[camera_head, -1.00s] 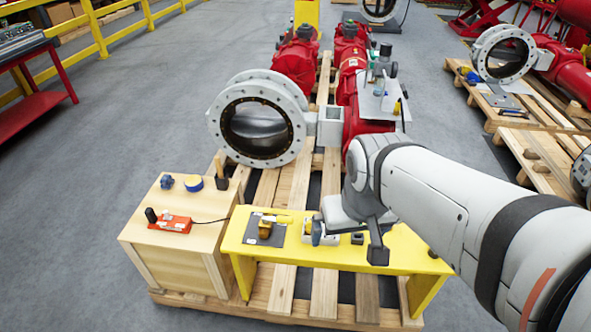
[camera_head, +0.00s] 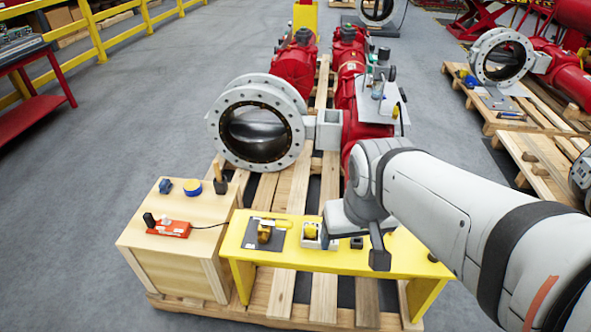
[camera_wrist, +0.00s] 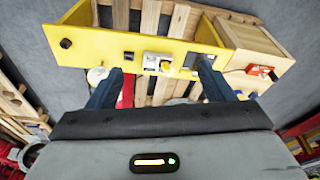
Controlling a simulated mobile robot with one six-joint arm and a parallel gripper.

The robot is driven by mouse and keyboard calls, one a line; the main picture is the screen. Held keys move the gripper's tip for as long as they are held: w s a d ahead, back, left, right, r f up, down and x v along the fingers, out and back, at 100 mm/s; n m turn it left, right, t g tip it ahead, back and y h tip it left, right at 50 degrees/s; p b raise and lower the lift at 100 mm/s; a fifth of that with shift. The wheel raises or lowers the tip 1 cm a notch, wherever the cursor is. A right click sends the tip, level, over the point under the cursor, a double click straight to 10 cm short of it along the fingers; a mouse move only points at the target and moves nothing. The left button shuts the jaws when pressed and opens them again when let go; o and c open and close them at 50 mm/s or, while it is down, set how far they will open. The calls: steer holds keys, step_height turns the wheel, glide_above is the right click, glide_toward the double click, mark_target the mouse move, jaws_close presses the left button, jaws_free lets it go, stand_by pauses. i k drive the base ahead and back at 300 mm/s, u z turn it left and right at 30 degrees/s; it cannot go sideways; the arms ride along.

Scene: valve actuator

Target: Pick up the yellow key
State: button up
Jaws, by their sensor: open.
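A yellow piece, which may be the key, (camera_head: 310,231) sits in a small white holder on the yellow bench in the head view. It also shows in the wrist view (camera_wrist: 166,66). Another yellow piece (camera_head: 264,233) lies on a dark grey plate (camera_head: 249,241) to its left; I cannot tell for certain which is the key. My gripper (camera_wrist: 155,73) is open and empty in the wrist view, its dark blue fingers spread either side of the holder in the picture and apart from it.
The yellow bench (camera_head: 345,257) stands on a wooden pallet. A wooden box (camera_head: 178,232) with an orange-red device (camera_head: 168,229) and a blue-yellow roll (camera_head: 192,188) stands to the left. The large grey valve ring (camera_head: 224,117) and red actuators rise behind.

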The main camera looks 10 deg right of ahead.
mark_target(310, 230)
steer(key=z, duration=2.2)
steer(key=k, duration=0.75)
steer(key=u, duration=1.6)
steer(key=i, duration=1)
steer(key=u, duration=0.1)
